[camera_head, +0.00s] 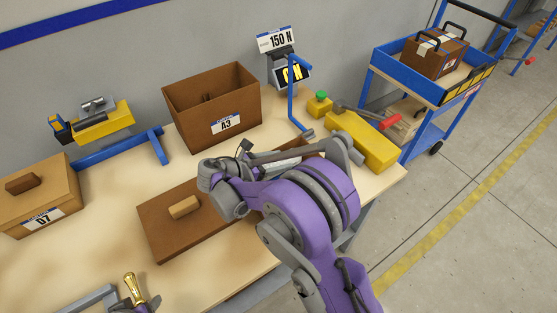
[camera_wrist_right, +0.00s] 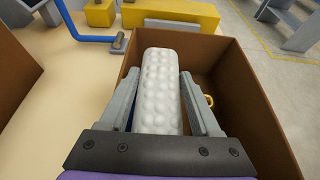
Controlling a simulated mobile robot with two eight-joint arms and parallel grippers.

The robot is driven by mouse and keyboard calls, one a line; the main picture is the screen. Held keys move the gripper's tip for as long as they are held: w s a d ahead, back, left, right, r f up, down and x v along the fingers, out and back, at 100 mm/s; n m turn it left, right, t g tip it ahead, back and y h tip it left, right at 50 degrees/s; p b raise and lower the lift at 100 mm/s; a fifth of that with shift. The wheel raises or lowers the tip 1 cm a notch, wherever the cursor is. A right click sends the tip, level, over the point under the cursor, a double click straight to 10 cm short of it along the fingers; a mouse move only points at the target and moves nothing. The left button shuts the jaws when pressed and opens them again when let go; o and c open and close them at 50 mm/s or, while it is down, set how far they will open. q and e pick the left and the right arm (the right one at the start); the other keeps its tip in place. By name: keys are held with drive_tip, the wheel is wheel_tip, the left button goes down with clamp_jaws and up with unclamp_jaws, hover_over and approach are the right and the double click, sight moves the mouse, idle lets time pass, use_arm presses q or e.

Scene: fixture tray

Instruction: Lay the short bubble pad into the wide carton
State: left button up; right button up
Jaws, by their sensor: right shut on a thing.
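The short bubble pad (camera_wrist_right: 160,95) is a white roll-like piece with rounded bumps, seen in the right wrist view. My right gripper (camera_wrist_right: 160,76) is shut on it, one grey finger on each side. It holds the pad over an open brown carton (camera_wrist_right: 252,88), which looks like the wide carton. A small gold ring-shaped piece (camera_wrist_right: 209,100) shows inside it, right of the pad. The pad hides much of the carton floor, and I cannot tell whether it touches the floor. In the head view my right arm covers most of this carton (camera_head: 312,147).
A tall open carton marked A3 (camera_head: 190,110) stands behind. A closed box marked D7 (camera_head: 60,190) is at left. A flat brown lid (camera_head: 165,225) with a wooden handle lies in front. A yellow block (camera_head: 375,150) and blue stand (camera_head: 292,105) are close to the carton.

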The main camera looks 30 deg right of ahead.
drive_tip(key=shift+f, duration=0.15)
drive_tip(key=o, duration=1)
drive_tip(key=shift+o, duration=0.2)
drive_tip(key=shift+r+p, duration=0.3)
drive_tip(key=shift+r, duration=0.2)
drive_tip(key=v, duration=1.2)
drive_tip(key=shift+r, duration=0.15)
drive_tip(key=shift+a, duration=0.1)
